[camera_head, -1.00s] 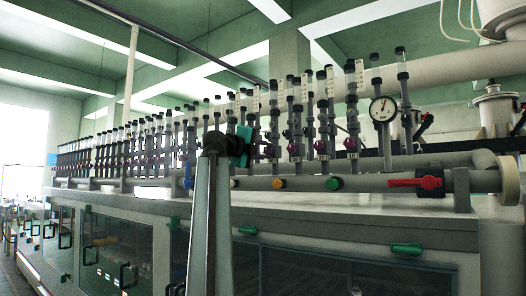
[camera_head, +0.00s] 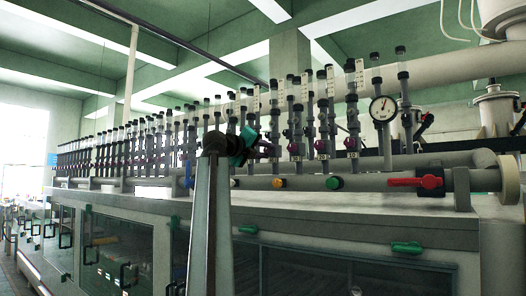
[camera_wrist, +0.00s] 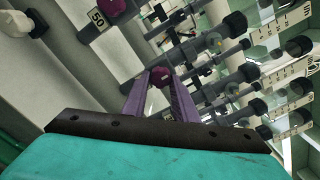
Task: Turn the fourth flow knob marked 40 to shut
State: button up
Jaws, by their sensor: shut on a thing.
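In the wrist view, my gripper (camera_wrist: 161,88) has its two purple fingers shut on a purple flow knob (camera_wrist: 160,75), which shows between the fingertips. Its number tag is hidden, so I cannot read whether it is the one marked 40. In the head view, my gripper (camera_head: 262,149) reaches to the right into the row of flow meters, and its teal body is tilted. The held knob is hard to make out there. A neighbouring purple knob (camera_wrist: 113,8) with a tag marked 50 (camera_wrist: 97,18) sits at the upper left of the wrist view.
A grey pipe (camera_head: 380,183) runs below the flow meters, with a red-handled valve (camera_head: 430,182) at its right end. Green (camera_head: 333,182) and orange (camera_head: 278,182) round fittings sit along it. A round pressure gauge (camera_head: 382,108) stands at right. Clear tubes with scales (camera_wrist: 290,85) crowd the wrist view's right.

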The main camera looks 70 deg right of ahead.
jog(key=shift+f, duration=0.4)
jog(key=o, duration=1.1)
jog(key=shift+w+d, duration=0.15)
jog(key=shift+w, duration=0.05)
jog(key=shift+c, duration=0.2)
jog(key=shift+s+r, duration=0.1)
jog(key=shift+r, duration=0.1)
jog(key=shift+a, duration=0.75)
jog(key=p+v, duration=0.4)
jog(key=v, duration=0.8)
jog(key=shift+a, duration=0.25)
jog(key=shift+w, duration=0.25)
